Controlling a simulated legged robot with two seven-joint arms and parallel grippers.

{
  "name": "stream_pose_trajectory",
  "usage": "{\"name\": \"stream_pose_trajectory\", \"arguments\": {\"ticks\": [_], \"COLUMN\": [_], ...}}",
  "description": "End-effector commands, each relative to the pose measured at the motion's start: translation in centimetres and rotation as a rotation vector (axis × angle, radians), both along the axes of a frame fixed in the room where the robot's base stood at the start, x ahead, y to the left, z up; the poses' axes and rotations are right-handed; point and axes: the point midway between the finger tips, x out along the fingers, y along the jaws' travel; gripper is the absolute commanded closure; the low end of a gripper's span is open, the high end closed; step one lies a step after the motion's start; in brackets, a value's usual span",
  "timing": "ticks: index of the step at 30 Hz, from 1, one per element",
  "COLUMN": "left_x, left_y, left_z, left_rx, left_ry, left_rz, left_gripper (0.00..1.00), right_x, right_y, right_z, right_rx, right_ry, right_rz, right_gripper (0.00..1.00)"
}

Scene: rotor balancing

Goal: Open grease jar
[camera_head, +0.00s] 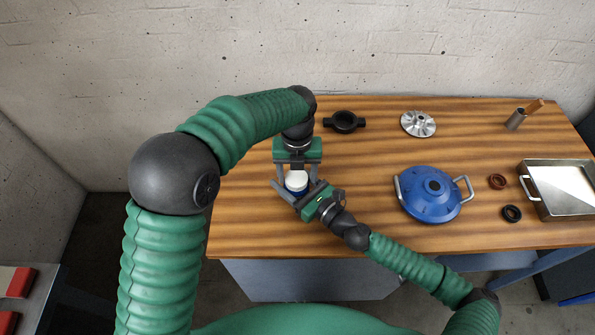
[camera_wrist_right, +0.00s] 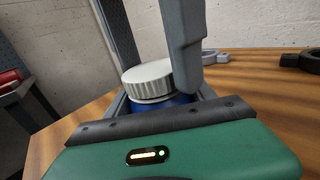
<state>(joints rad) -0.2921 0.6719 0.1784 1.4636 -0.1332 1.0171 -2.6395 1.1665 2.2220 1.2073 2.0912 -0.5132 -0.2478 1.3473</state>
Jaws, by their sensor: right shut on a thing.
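The grease jar (camera_head: 297,183) has a blue body and a ribbed white lid (camera_wrist_right: 149,78). It stands upright at the left part of the table, and its lid is on. My right gripper (camera_head: 299,188) is shut on the jar's blue body (camera_wrist_right: 160,105), low down. My left gripper (camera_head: 296,172) points down from above, with its two fingers apart on either side of the lid. One left finger (camera_wrist_right: 187,50) covers the lid's right edge in the right wrist view. The left fingers look open, with no clear contact on the lid.
On the wooden table (camera_head: 250,225) are a black clamp-like part (camera_head: 344,122), a silver rotor (camera_head: 418,124), a blue housing (camera_head: 432,194) with handles, two rings (camera_head: 497,181) (camera_head: 511,213), a metal tray (camera_head: 560,210) and a cup with a brush (camera_head: 517,120). The front left is clear.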

Motion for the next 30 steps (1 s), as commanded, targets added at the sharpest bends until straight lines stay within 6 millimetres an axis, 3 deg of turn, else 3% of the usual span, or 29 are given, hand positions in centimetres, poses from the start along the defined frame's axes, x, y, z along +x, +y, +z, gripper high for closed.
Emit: {"name": "stream_pose_trajectory", "arguments": {"ticks": [2,12,17,20,30], "left_x": [0.01,0.0,0.01,0.03,0.04], "left_y": [0.0,-0.12,-0.16,-0.16,-0.22], "left_z": [0.0,0.03,0.04,0.07,0.16], "left_rx": [0.0,-0.002,-0.002,-0.002,-0.003], "left_ry": [0.0,-0.001,-0.001,-0.002,-0.004], "left_rz": [0.0,0.0,0.069,0.269,1.397], "left_gripper": [0.49,0.93,0.95,0.95,0.95], "right_x": [-0.03,-0.04,-0.05,-0.05,-0.08], "right_y": [0.03,0.04,0.05,0.06,0.11], "right_z": [-0.14,-0.13,-0.13,-0.12,-0.11], "right_rx": [0.0,0.0,-0.001,-0.001,0.0], "right_ry": [0.003,0.003,0.002,0.002,0.001], "right_rz": [0.001,0.001,0.002,0.002,0.003], "right_gripper": [1.0,1.0,1.0,1.0,1.0]}}
